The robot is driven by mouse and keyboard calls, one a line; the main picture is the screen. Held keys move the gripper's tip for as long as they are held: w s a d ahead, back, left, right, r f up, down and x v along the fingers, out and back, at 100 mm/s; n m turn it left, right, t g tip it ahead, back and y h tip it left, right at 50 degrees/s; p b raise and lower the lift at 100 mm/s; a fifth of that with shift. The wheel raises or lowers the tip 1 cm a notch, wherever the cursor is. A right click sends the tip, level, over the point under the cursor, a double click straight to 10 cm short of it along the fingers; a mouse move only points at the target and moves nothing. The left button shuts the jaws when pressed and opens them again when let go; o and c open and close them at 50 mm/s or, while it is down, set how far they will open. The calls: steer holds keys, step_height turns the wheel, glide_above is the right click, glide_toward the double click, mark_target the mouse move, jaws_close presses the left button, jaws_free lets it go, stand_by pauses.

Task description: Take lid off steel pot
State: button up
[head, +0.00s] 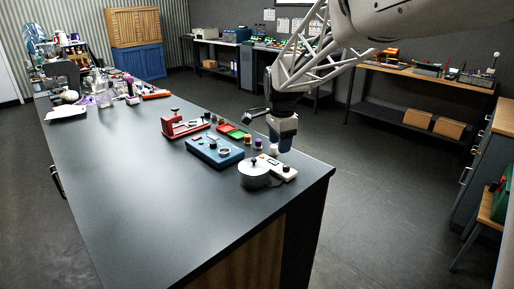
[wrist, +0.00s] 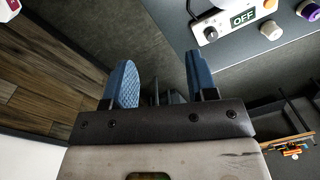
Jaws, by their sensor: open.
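The steel pot (head: 254,178) stands near the right front corner of the dark table in the head view. It looks pale and round, and its lid (head: 247,166) with a dark knob is on it. My gripper (head: 279,147) is above the table edge, up and to the right of the pot in the picture, apart from it and empty. In the wrist view my gripper (wrist: 162,65) shows two blue fingers spread apart with nothing between them.
A blue device (head: 214,152), a red device (head: 184,128) and small coloured parts lie behind. The table's left front is clear.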

mark_target(254, 159)
steer(key=w+a+f+m, duration=0.1)
steer(key=w+a+f, duration=0.1)
steer(key=w, duration=0.2)
steer(key=w+a+f+m, duration=0.2)
steer(key=w+a, duration=0.1)
steer(key=w, duration=0.1)
steer(key=w+a+f+m, duration=0.1)
steer(key=w+a+f, duration=0.2)
steer(key=w, duration=0.1)
steer(key=shift+w+m+g, duration=0.15)
steer(key=shift+m+g, duration=0.25)
steer(key=shift+f, duration=1.25)
steer(key=shift+f, duration=2.6)
jaws_close()
